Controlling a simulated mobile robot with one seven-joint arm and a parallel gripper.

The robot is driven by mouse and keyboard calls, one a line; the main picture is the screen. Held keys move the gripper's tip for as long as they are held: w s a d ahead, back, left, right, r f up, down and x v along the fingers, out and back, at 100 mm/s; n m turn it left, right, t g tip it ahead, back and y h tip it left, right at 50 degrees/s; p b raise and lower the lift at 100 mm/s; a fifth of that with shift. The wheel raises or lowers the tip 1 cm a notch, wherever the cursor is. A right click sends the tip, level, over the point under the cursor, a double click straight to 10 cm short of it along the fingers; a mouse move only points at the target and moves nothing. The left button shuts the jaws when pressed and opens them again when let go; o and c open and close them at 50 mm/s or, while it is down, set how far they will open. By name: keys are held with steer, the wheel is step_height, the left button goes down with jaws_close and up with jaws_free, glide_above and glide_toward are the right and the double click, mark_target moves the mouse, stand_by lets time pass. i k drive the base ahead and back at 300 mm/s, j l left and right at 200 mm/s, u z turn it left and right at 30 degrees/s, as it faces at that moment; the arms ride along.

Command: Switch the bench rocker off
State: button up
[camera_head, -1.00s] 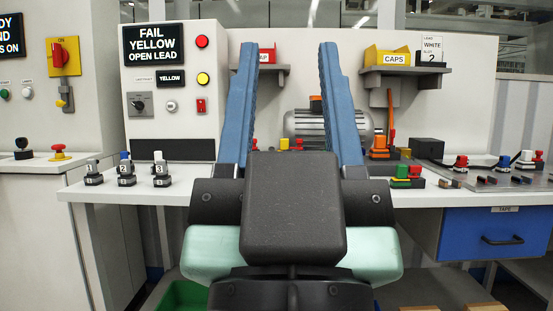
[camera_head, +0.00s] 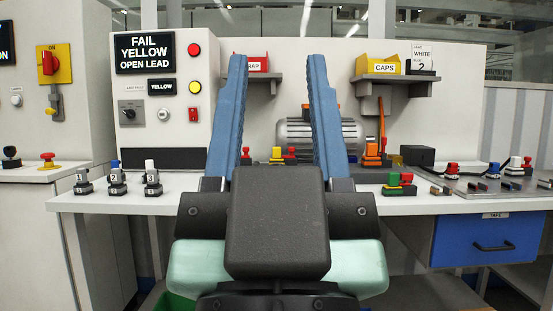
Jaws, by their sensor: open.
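A small red rocker switch (camera_head: 193,115) sits low on the right side of the white test panel (camera_head: 210,90). It is tiny here, and I cannot tell which way it is tipped. The panel also carries a red lamp (camera_head: 194,49), a yellow lamp (camera_head: 194,87), a dark rotary knob (camera_head: 127,114) and a sign (camera_head: 145,53) reading "FAIL YELLOW OPEN LEAD". My gripper (camera_head: 278,60) points ahead with its two long blue fingers wide apart. It is empty. Its left finger shows to the right of the rocker in the picture and does not cover it.
Numbered plugs (camera_head: 117,182) stand on the white bench (camera_head: 215,204) at left. A grey motor (camera_head: 295,131) shows partly behind the fingers. Shelves hold a yellow CAPS bin (camera_head: 384,66) and a red bin (camera_head: 258,65). A blue drawer (camera_head: 490,238) sits below, right.

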mark_target(192, 112)
steer(key=i, duration=1)
